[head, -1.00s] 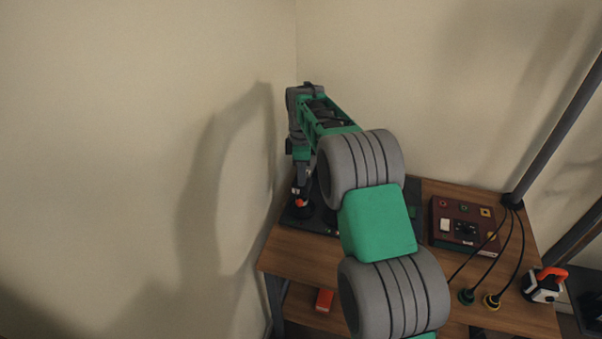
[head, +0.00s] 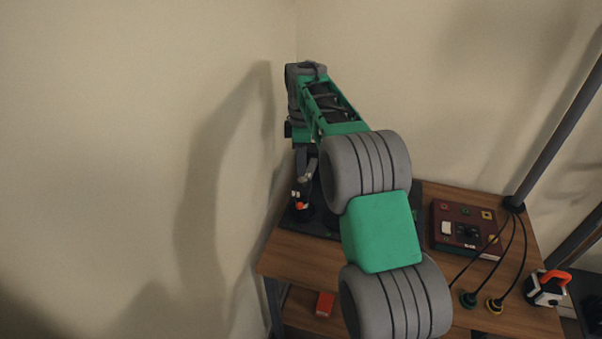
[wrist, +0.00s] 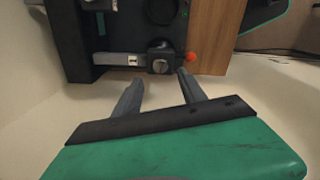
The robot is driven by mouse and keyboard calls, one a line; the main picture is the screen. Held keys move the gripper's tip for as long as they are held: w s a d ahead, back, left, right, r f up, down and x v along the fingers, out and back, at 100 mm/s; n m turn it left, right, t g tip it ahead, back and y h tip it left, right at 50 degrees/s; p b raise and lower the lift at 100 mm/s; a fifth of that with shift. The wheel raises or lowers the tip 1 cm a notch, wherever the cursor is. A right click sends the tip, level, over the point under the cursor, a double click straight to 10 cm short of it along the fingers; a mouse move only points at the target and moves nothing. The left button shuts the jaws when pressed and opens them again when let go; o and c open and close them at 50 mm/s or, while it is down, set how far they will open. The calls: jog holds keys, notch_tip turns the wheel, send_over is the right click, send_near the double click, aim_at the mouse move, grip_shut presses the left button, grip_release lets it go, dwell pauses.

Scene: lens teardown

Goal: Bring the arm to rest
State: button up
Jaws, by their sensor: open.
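My gripper (wrist: 160,92) is open in the wrist view, its two grey fingers apart with nothing held between them. Just beyond the fingertips is a dark device (wrist: 85,40) with a light grey bar, a dark clamp-like block (wrist: 160,58) and a small red-orange knob (wrist: 190,57). In the head view my gripper (head: 302,193) points down over the table's back left corner, near the dark mat (head: 322,222). An orange spot shows at the fingertips. My arm hides much of the mat and what lies on it.
A maroon box with buttons (head: 465,228) stands on the wooden table (head: 300,256), right of my arm. A green plug (head: 468,299) and a yellow plug (head: 494,305) trail black cables. A red block (head: 324,304) lies lower down. Walls stand close behind and left.

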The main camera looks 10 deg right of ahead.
jog(key=shift+r, duration=0.75)
jog(key=shift+s+r, duration=0.1)
jog(key=shift+r, duration=0.05)
jog(key=s+a+r+m+t, duration=0.1)
jog(key=s+r+m, duration=0.2)
jog(key=s, duration=0.3)
jog(key=s+r+m+t, duration=0.1)
jog(key=s+r+m, duration=0.25)
jog(key=s, duration=0.25)
jog(key=s+f+m+t, duration=0.1)
jog(key=s+f+m, duration=0.2)
jog(key=s, duration=0.5)
jog(key=s+f+m, duration=0.3)
jog(key=s+m, duration=0.2)
jog(key=s, duration=0.4)
jog(key=shift+s+a+f+t, duration=0.15)
jog(key=shift+s+a+t, duration=0.15)
jog(key=shift+a+t, duration=0.1)
